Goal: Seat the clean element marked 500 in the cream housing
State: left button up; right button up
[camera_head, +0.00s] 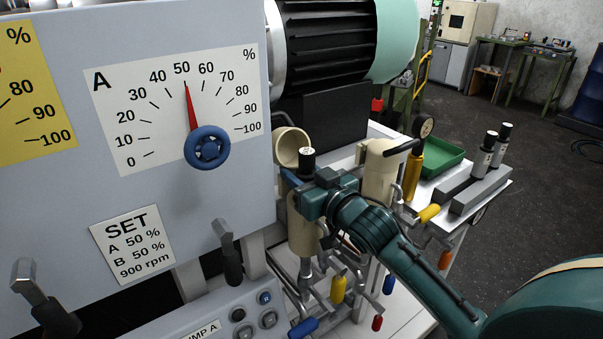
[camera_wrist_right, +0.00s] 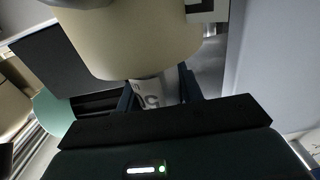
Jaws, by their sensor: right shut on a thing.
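My right gripper (camera_head: 298,180) is shut on a white element with a black top (camera_head: 307,156). The wrist view shows part of its printed marking, a 5, on the white element (camera_wrist_right: 152,92) between the blue fingers (camera_wrist_right: 157,94). A cream housing body (camera_head: 301,232) is directly below the gripper in the head view. A cream cup-shaped part (camera_head: 290,146) is tilted open behind the element. In the wrist view a large cream cylinder (camera_wrist_right: 130,40) covers one end of the element. I cannot tell whether the element is inside the housing. My left gripper is not in view.
A second cream housing (camera_head: 381,172) with a black handle stands to the right. A green tray (camera_head: 443,160) lies behind. Valve handles (camera_head: 338,289) crowd the space below.

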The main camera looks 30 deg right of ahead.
jog(key=shift+f, duration=0.5)
jog(key=o, duration=0.9)
jog(key=shift+r, duration=0.8)
pick_arm(q)
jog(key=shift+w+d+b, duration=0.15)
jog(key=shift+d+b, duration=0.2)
jog(key=shift+b, duration=0.45)
pick_arm(e)
jog(key=shift+s+d+f, duration=0.1)
jog(key=shift+s+d, duration=0.2)
jog(key=shift+s, duration=1.7)
jog(key=shift+s+d+f, duration=0.1)
jog(key=shift+s+d, duration=0.15)
jog(key=shift+s, duration=1.7)
jog(key=shift+s+d, duration=0.3)
jog(key=shift+s, duration=1.7)
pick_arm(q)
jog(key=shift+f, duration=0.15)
